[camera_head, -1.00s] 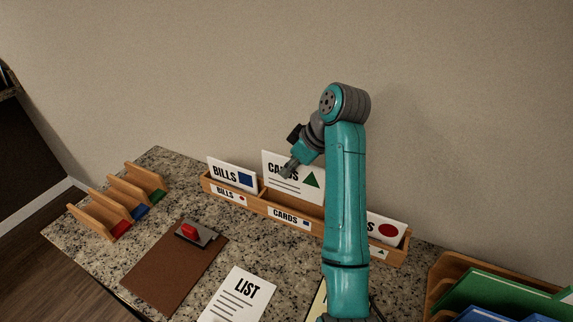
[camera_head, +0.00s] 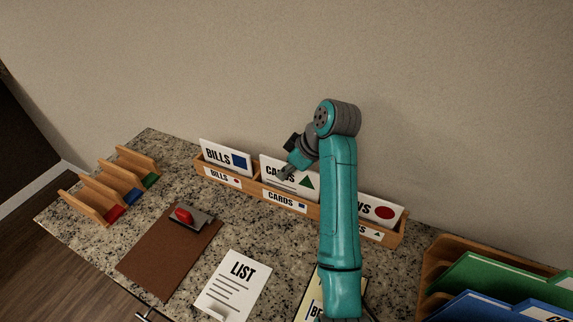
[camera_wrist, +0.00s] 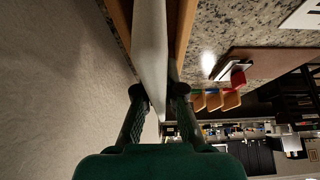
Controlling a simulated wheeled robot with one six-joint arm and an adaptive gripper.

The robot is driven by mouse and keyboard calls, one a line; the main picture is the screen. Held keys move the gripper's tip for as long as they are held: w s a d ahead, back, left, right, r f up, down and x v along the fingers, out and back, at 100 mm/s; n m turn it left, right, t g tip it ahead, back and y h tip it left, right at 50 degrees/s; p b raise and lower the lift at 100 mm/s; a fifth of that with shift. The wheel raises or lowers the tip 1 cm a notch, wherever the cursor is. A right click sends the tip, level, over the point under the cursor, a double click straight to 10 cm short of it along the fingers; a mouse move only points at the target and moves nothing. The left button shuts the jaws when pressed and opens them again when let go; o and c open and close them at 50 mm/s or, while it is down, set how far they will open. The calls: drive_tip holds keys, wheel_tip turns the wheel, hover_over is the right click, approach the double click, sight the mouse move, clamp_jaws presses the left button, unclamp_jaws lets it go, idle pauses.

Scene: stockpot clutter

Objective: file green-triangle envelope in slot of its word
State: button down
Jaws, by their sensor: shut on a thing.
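The green-triangle envelope (camera_head: 306,182) is white and reads CARDS, partly covered by my gripper. My gripper (camera_head: 285,172) is shut on its upper edge; the wrist view shows the envelope (camera_wrist: 151,40) between the two fingers (camera_wrist: 159,91). The envelope stands in the middle slot of the wooden sorter (camera_head: 312,211), behind the label (camera_head: 284,200) reading CARDS with a blue square. Its lower part is hidden by the sorter front.
A BILLS envelope (camera_head: 225,157) with a blue square stands in the left slot. A red-circle envelope (camera_head: 383,212) stands in the right slot, partly behind my arm. A LIST sheet (camera_head: 232,285), a brown clipboard (camera_head: 160,252) and a wooden rack (camera_head: 92,205) are on the counter.

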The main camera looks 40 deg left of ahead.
drive_tip(key=shift+f, duration=0.35)
drive_tip(key=c, duration=1.2)
unclamp_jaws()
drive_tip(key=shift+r, duration=0.1)
drive_tip(key=shift+r, duration=3.4)
